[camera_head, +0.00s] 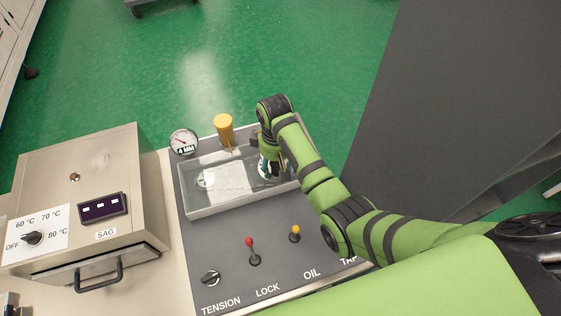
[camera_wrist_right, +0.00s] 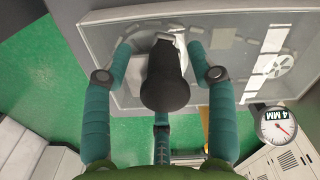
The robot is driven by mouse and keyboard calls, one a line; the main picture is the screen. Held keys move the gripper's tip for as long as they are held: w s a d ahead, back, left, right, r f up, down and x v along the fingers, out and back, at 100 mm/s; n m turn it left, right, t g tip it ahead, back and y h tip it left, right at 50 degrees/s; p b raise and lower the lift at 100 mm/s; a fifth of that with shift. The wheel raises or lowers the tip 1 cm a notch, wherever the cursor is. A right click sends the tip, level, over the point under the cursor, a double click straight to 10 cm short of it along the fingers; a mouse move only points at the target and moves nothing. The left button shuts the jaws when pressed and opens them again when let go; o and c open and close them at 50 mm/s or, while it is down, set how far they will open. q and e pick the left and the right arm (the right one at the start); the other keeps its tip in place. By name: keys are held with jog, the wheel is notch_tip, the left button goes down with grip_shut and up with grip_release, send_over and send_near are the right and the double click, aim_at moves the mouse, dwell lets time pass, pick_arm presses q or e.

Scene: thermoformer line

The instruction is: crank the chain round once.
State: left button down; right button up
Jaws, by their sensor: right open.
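My right gripper (camera_head: 268,168) is over the right end of the clear-covered chain box (camera_head: 222,202) on the grey panel. In the right wrist view, its two teal fingers are apart on either side of a dark crank handle (camera_wrist_right: 166,84). A gap shows between the handle and each finger. The handle points toward the camera, with a pale metal part behind it. The box's clear cover also fills the upper part of the wrist view (camera_wrist_right: 225,98), with a pale wheel (camera_wrist_right: 281,64) beneath it. My left gripper is out of view.
A round gauge (camera_head: 184,141) and a yellow cylinder (camera_head: 223,129) stand behind the box. In front are a TENSION knob (camera_head: 210,278), a red LOCK lever (camera_head: 251,250) and a yellow OIL lever (camera_head: 295,234). A metal SAG cabinet (camera_head: 103,160) stands left; a dark machine wall (camera_head: 430,100) rises right.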

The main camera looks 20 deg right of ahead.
jog(key=shift+s+r, duration=0.15)
jog(key=shift+r, duration=2.8)
jog(key=o, duration=0.6)
jog(key=shift+c, duration=0.2)
